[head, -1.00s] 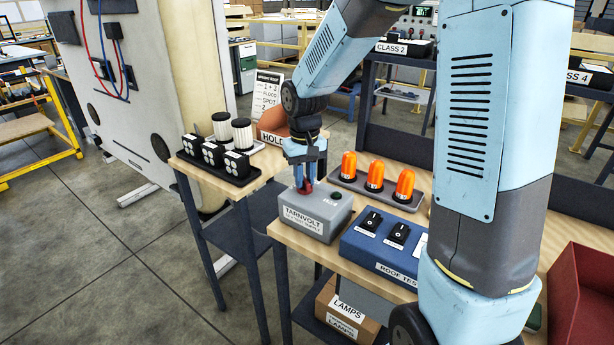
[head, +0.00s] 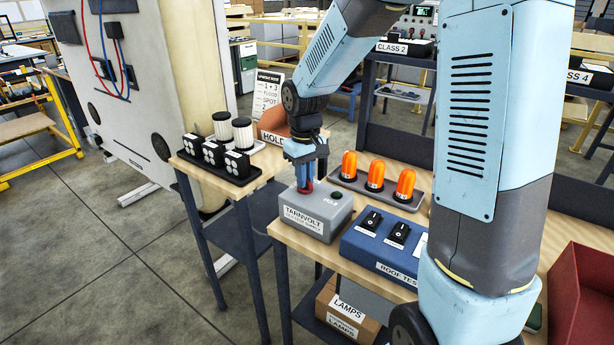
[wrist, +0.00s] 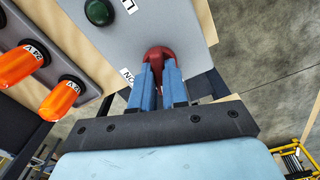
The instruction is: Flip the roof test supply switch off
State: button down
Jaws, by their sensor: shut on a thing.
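The roof test supply is a grey box labelled TARNVOLT (head: 312,215) on the wooden bench. Its red switch (wrist: 158,53) shows between my fingertips in the wrist view, beside a label reading ON. A dark green round lamp (wrist: 99,12) sits on the same top face. My gripper (head: 306,188) points down at the box top, its blue fingers shut on the red switch. The fingers hide most of the switch in the head view, and I cannot tell its exact position.
Orange beacons (head: 375,175) stand in a grey tray close behind the box. A blue box with black rocker switches (head: 372,221) is to its right. Black lamps (head: 213,154) sit in a tray at left. A red bin (head: 585,290) is at far right.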

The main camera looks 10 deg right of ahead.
jog(key=shift+n, duration=1.9)
jog(key=c, duration=1.1)
grip_release()
jog(key=shift+c, duration=0.2)
jog(key=shift+r, duration=0.1)
notch_tip(320, 180, up, 14)
jog(key=shift+f, duration=0.25)
jog(key=s+d+r+m+t, duration=0.2)
jog(key=s+d+m, duration=0.2)
jog(key=s, duration=0.7)
jog(key=s+d+r+m+t, duration=0.2)
jog(key=s+d+m, duration=0.3)
jog(key=s+d, duration=0.3)
jog(key=s+t, duration=0.1)
jog(key=s, duration=0.2)
jog(key=shift+d+r+t, duration=0.15)
jog(key=shift+d+t, duration=0.1)
jog(key=shift+t, duration=0.05)
